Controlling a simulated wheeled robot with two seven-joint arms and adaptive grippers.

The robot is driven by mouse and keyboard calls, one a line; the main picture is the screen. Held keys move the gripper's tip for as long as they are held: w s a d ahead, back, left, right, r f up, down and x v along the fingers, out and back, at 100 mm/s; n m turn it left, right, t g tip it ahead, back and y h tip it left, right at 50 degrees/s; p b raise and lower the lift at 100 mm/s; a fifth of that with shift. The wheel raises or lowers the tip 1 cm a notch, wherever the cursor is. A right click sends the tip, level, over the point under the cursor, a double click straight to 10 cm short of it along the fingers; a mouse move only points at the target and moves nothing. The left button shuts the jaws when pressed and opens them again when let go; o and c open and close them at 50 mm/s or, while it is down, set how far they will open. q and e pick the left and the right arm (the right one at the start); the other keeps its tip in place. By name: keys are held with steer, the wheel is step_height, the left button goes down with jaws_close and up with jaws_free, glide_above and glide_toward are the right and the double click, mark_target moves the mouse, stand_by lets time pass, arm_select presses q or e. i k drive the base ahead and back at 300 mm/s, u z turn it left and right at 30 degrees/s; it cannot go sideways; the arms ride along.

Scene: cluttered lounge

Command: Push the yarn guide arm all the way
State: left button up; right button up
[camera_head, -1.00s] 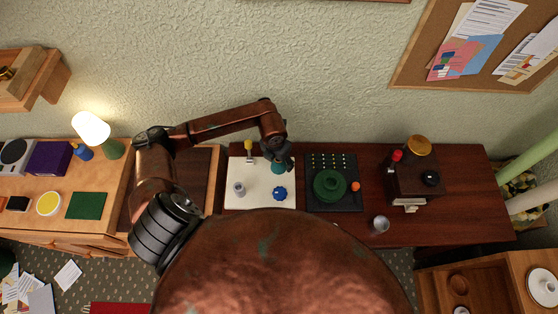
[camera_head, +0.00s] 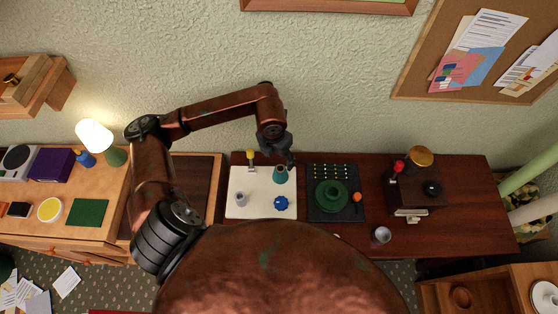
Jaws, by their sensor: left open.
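A white board (camera_head: 262,210) on the dark red table carries a yellow-tipped upright piece (camera_head: 251,157), a teal cone (camera_head: 281,175), a blue knob (camera_head: 281,203) and a small grey cylinder (camera_head: 241,199). The yellow-tipped piece at the board's back edge may be the yarn guide arm; I cannot be sure at this size. My left gripper (camera_head: 289,158) points down just behind and right of the teal cone, to the right of the yellow-tipped piece. Its fingers are small and dark, open with nothing seen in them. Contact with the cone cannot be told. My right gripper is not in view.
A black panel (camera_head: 350,212) with a green round part (camera_head: 331,195) and an orange knob (camera_head: 357,196) sits right of the board. Further right are a brown box (camera_head: 416,196) with a red knob and a metal cup (camera_head: 382,235). A lit lamp (camera_head: 94,136) stands left.

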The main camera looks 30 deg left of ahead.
mark_target(251, 161)
steer(key=k, duration=2)
